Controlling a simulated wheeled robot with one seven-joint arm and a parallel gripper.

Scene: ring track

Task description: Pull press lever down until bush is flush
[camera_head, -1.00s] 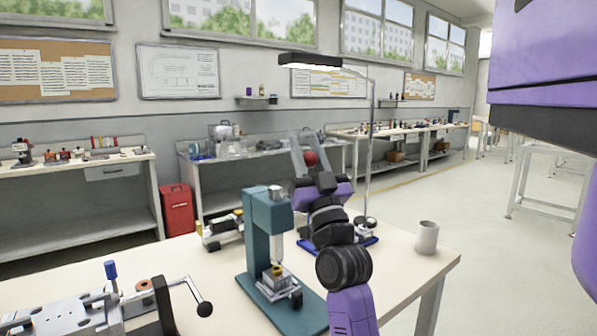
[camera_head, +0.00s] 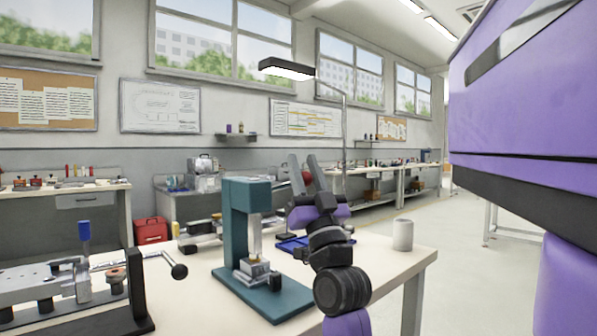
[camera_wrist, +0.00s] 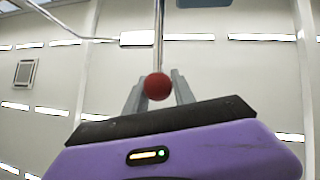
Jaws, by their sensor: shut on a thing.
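The teal press (camera_head: 237,235) stands on the bench. Its silver ram (camera_head: 257,238) points down over a small brass-coloured bush (camera_head: 252,259) in a grey fixture on the press base. Whether the bush is flush is too small to tell. The red ball knob (camera_head: 307,177) of the press lever is between the fingers of my gripper (camera_head: 305,166), to the right of the press head. In the wrist view, the knob (camera_wrist: 158,86) sits between the grey fingers, with a thin rod rising above it. My gripper is shut on it, fingers pointing up. Most of the lever is hidden in the head view.
A grey fixture with a blue handle (camera_head: 84,230) and a black-knobbed lever (camera_head: 179,271) is at the left. A grey cup (camera_head: 403,235) stands near the right bench edge. A blue tray (camera_head: 290,243) lies behind my wrist. A lamp (camera_head: 287,69) hangs above.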

